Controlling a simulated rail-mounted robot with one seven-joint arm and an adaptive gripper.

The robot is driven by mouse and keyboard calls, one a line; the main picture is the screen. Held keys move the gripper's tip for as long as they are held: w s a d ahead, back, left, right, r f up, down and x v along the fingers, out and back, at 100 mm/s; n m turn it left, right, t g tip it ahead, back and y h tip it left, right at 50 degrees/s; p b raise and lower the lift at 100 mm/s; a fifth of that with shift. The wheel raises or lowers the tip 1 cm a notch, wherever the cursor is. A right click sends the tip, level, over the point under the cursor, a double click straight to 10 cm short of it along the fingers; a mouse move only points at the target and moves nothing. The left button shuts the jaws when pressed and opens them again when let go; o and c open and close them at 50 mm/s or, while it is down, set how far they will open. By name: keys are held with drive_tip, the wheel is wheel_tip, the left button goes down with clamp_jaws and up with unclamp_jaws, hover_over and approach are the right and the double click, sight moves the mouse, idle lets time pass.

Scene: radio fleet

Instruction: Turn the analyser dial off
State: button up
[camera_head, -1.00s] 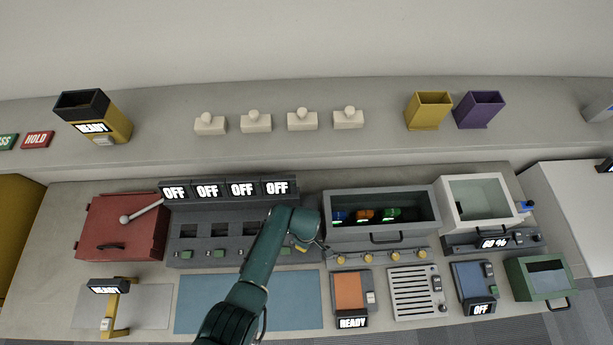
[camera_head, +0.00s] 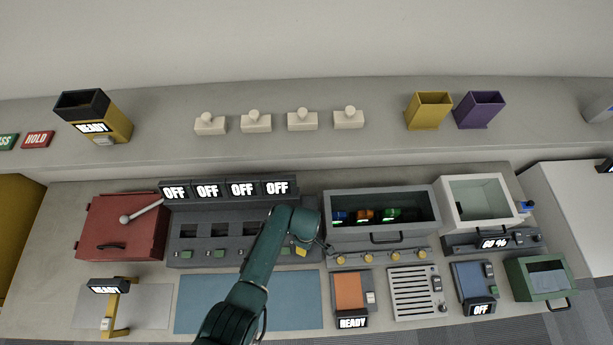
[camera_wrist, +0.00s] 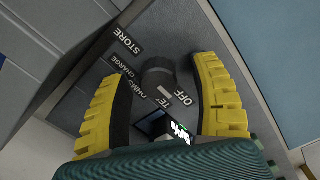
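The dial (camera_wrist: 157,74) is a dark round knob on a grey panel, in the middle of the wrist view. Labels around it read STORE, CHARGE, OFF and a partly covered one starting "TE". I cannot tell clearly which label it points to. My gripper (camera_wrist: 162,68) is open, with one yellow-padded finger on each side of the dial. A gap shows between the dial and each finger; contact is not visible. In the head view my gripper (camera_head: 302,250) is at the right end of the dark bay unit (camera_head: 205,205), and my arm hides the dial there.
Four screens reading OFF (camera_head: 242,189) top the bay unit. A grey open bin (camera_head: 385,232) with coloured items stands close to the right of my gripper. A blue mat (camera_head: 215,300) lies in front. A red box (camera_head: 120,235) with a lever stands left.

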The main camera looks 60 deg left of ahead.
wheel_tip(320, 180, up, 12)
idle(0.6)
idle(0.4)
